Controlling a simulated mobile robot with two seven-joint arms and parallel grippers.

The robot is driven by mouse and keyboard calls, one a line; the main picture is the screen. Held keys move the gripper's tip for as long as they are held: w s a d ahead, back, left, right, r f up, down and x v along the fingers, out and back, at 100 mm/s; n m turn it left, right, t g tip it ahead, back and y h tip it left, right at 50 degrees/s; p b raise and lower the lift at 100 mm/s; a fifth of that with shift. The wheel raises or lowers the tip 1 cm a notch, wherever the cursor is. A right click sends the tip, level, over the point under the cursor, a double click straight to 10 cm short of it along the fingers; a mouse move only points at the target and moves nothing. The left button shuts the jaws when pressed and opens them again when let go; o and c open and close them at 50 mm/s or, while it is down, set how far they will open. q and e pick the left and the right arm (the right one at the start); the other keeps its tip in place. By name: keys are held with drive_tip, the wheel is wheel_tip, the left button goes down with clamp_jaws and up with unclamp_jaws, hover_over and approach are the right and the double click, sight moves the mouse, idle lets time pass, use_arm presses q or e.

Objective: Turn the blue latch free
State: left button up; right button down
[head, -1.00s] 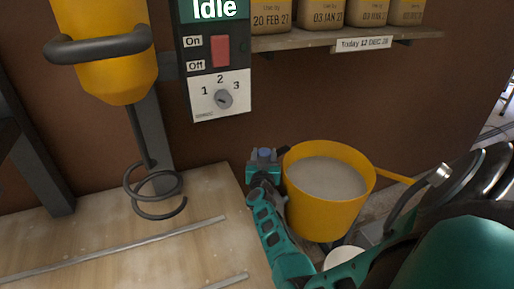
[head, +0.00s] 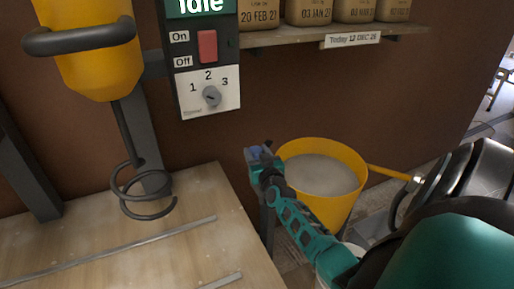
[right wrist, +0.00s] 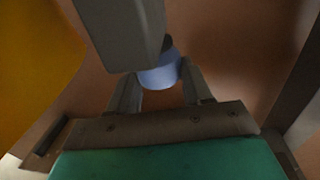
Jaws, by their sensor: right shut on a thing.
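The blue latch (right wrist: 160,72) shows in the right wrist view as a short, rounded blue piece between my fingertips. In the head view a small blue patch of the latch (head: 253,153) shows at the gripper's end, beside the rim of the yellow bucket. My right gripper (head: 261,158) is shut on it; in the right wrist view its fingers (right wrist: 160,86) stand on both sides of it. A dark grey block hides the latch's upper part there. What the latch is fixed to is mostly hidden. My left gripper is out of view.
A yellow bucket (head: 322,205) of pale plaster stands just right of the gripper, handle to the right. A mixer with a wire whisk (head: 145,197) hangs over the wooden bench (head: 110,235) at left. A control box (head: 205,60) and a shelf (head: 325,38) are on the brown wall.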

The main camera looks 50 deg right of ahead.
drive_tip(key=shift+c, duration=2.4)
unclamp_jaws()
drive_tip(key=p+v, duration=0.2)
drive_tip(key=v, duration=1.1)
drive_tip(key=shift+p, duration=0.4)
drive_tip(key=shift+w, duration=0.1)
drive_tip(key=shift+c, duration=0.2)
